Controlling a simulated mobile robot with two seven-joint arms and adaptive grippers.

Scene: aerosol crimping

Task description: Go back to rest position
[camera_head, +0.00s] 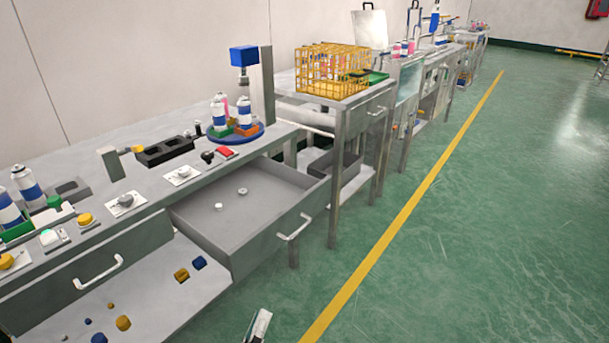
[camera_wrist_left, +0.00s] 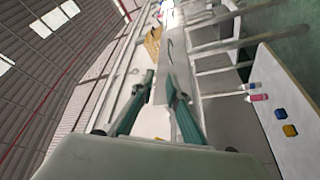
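My left gripper (camera_head: 258,325) shows only as a small piece at the bottom edge of the head view, over the floor in front of the bench. In the left wrist view its two fingers (camera_wrist_left: 160,88) stand apart with nothing held between them. My right gripper is in neither view. The workbench (camera_head: 75,255) runs along the left with a drawer (camera_head: 235,238) pulled open. Two small light round parts lie in the drawer. A blue round fixture (camera_head: 228,140) at the bench's far end holds several cans beside a post with a blue head (camera_head: 243,56).
A yellow wire crate (camera_head: 330,70) stands on the table beyond. The drawer handle (camera_head: 295,227) juts toward the aisle. Blue and yellow caps (camera_head: 181,275) lie on the lower shelf. The green floor (camera_head: 480,240) right of the yellow line (camera_head: 400,222) is clear.

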